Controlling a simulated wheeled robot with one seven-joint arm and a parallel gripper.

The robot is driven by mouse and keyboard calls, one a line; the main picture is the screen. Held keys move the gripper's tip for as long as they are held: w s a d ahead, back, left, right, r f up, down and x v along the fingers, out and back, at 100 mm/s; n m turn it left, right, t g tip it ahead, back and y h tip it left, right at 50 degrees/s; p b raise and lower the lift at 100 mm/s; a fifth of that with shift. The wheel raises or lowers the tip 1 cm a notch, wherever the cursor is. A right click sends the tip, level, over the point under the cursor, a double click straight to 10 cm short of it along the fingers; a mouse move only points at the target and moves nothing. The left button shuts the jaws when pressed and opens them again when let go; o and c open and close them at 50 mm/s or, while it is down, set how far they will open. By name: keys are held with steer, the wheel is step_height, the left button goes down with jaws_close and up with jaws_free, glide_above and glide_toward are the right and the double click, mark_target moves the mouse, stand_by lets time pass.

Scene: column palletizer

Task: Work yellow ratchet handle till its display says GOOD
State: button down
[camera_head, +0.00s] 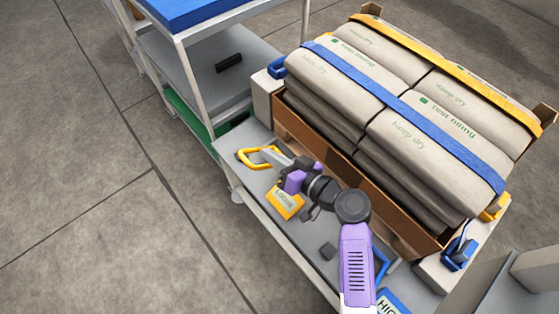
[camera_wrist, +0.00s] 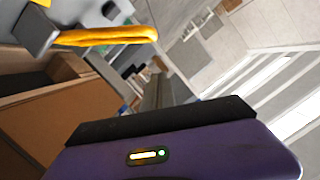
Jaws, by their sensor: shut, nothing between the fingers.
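The yellow ratchet handle (camera_head: 257,157) is a yellow loop on a grey lever, sticking out left over the pale ledge in front of the pallet box. It also shows at the upper left of the wrist view (camera_wrist: 105,36), joined to a grey block. A yellow display (camera_head: 285,203) lies below it; its small text seems to read LOOSE. My purple gripper (camera_head: 293,182) is beside the lever, between handle and display. It is shut and empty. Its fingertips are hard to make out, and I cannot tell whether it touches the lever.
Grey sacks (camera_head: 400,90) fill a brown box (camera_head: 335,160), crossed by a yellow strap (camera_head: 450,70) and a blue strap (camera_head: 400,105). A blue display (camera_head: 390,304) starting with HI lies at the bottom. A shelf cart (camera_head: 200,70) stands at upper left. Left floor is clear.

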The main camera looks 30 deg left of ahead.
steer(key=x, duration=0.3)
steer(key=shift+a+f, duration=0.1)
steer(key=shift+a, duration=0.25)
steer(key=f, duration=0.1)
steer(key=s+a+f, duration=0.1)
steer(key=f, duration=0.1)
steer(key=shift+s+a+f, duration=0.2)
steer(key=shift+f, duration=0.1)
steer(key=shift+b, duration=0.3)
